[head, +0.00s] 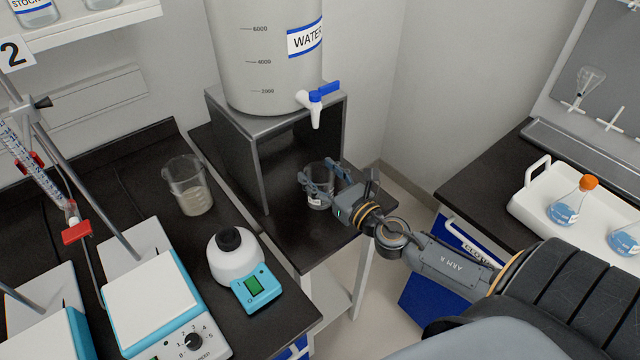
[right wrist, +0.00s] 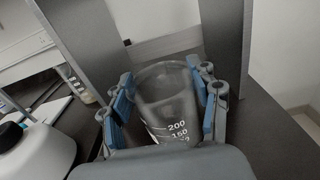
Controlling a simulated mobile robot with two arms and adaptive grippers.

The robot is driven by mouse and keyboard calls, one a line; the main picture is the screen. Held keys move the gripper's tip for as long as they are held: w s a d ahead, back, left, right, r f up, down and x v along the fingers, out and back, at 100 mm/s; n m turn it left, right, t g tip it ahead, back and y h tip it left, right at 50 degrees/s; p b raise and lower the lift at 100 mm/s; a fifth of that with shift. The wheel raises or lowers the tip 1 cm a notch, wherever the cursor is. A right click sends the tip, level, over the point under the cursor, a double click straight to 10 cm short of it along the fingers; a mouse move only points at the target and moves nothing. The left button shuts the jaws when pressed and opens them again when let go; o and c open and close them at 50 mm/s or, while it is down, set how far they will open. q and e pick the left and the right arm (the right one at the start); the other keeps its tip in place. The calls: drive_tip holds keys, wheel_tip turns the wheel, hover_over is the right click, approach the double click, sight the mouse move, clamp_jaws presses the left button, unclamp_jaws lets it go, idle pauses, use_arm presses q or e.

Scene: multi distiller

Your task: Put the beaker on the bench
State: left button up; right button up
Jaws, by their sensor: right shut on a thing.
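A clear glass beaker (head: 318,196) with white markings is by the front of the grey stand, below the spout of the water tank. My right gripper (head: 326,184) is shut on this beaker. In the right wrist view the beaker (right wrist: 166,100) looks empty and sits between the blue finger pads (right wrist: 163,105). I cannot tell whether its base touches the dark surface under it. The black bench top (head: 160,252) is on the left. My left gripper is not in view.
A second beaker (head: 187,186) with pale contents stands on the left bench. A white device with a teal base (head: 237,262) and a hotplate (head: 152,302) are in front of it. The water tank (head: 266,60) rests on the stand (head: 232,150). A white tray (head: 530,205) with flasks is on the right.

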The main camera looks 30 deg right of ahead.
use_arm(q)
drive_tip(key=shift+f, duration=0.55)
use_arm(e)
drive_tip(key=shift+a+f, duration=0.1)
drive_tip(key=shift+f, duration=0.75)
drive_tip(key=shift+f+b, duration=0.2)
drive_tip(key=shift+b, duration=0.2)
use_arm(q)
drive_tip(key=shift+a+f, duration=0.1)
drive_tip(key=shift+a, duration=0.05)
use_arm(e)
drive_tip(key=o, duration=1.5)
drive_tip(key=shift+o, duration=0.2)
drive_tip(key=shift+r, duration=0.15)
